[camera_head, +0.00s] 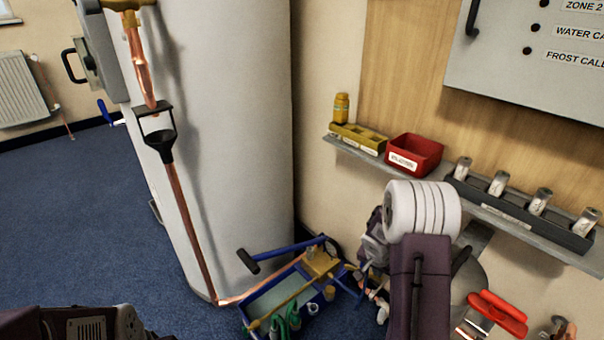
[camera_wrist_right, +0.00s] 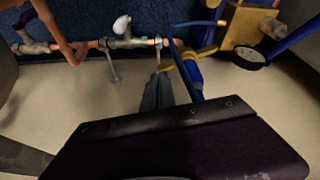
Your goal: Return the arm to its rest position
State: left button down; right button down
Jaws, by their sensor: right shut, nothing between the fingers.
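My right arm (camera_head: 420,270) reaches in from the lower right in the head view, with a white round joint at its top. My right gripper (camera_wrist_right: 157,92) shows in the right wrist view as dark fingers close together beyond a dark purple body, with nothing held. A copper pipe run (camera_wrist_right: 138,43) with a white-handled fitting lies beyond the fingertips. I cannot tell whether they touch it. In the head view my arm hides much of this area. A dark purple part of my body (camera_head: 70,323) shows at the lower left; no left gripper fingers show.
A blue tray (camera_head: 258,309) with a yellow-brass tool and blue lever stands beside the large grey cylinder (camera_head: 235,120). Above it, a wall shelf (camera_head: 350,147) holds a red bin (camera_head: 414,153) and a dark rack of metal cans (camera_head: 520,215). Blue floor (camera_head: 80,210) is clear at left.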

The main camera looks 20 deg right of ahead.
jog(key=w+a+r+n+t+p, duration=0.15)
jog(key=w+a+r+p, duration=0.35)
jog(key=r, duration=0.5)
jog(key=s+a+r+n+y+p, duration=0.25)
jog(key=s+a+r, duration=0.35)
jog(key=a, duration=0.4)
jog(key=s+a+f+n+g+y, duration=0.1)
jog(key=s+a+n, duration=0.15)
jog(key=s, duration=0.35)
jog(key=s+a+f+n+g, duration=0.1)
jog(key=s+a+n+g, duration=0.1)
jog(key=s+a, duration=0.35)
notch_tip(320, 180, up, 39)
jog(key=s+d+n+p, duration=0.1)
jog(key=n+p, duration=0.1)
jog(key=p, duration=3.6)
jog(key=shift+f+p, duration=0.2)
jog(key=shift+p, duration=0.1)
jog(key=shift+d, duration=0.15)
